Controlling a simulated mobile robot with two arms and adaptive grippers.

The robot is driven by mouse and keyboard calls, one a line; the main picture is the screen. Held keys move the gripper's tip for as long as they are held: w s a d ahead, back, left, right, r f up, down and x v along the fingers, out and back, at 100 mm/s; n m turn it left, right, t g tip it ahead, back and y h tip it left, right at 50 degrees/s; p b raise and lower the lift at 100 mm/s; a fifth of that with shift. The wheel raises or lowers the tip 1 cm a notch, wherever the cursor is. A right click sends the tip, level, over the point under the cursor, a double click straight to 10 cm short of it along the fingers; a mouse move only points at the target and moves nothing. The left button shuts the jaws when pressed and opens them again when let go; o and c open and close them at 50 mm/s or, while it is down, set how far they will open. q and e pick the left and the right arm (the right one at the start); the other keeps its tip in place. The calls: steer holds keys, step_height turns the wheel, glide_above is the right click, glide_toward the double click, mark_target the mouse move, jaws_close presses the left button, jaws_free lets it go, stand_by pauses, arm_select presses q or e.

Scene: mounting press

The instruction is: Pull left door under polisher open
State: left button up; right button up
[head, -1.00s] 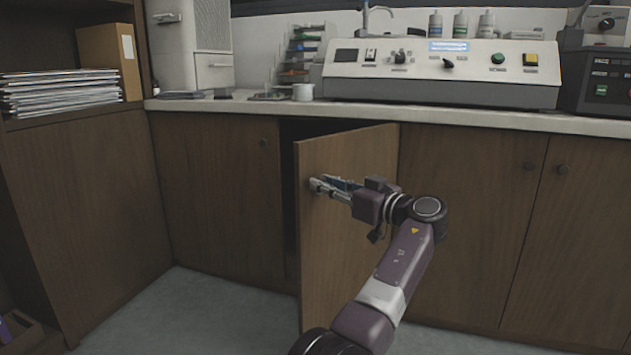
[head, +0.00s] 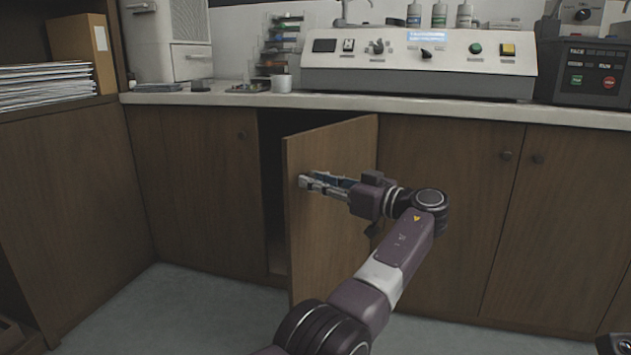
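The polisher (head: 420,62) is a wide light-grey unit with knobs and a small screen, standing on the counter. The brown wooden left door (head: 335,235) under it stands partly open, swung out on its right side, with a dark gap at its left. My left gripper (head: 303,181) is at the door's front near its free left edge, where its fingers close around the knob. The fingers hide the knob. My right gripper does not show; only a small dark part sits in the bottom right corner.
Closed cabinet doors flank the open one, at the left (head: 195,185) and right (head: 450,210). A shelf with stacked papers (head: 45,87) stands far left. The grey floor (head: 185,305) left of the door is clear.

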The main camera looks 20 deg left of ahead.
mark_target(316, 137)
arm_select(q)
steer(key=o, duration=0.4)
steer(key=shift+c, duration=0.2)
step_height(316, 137, up, 10)
stand_by(0.4)
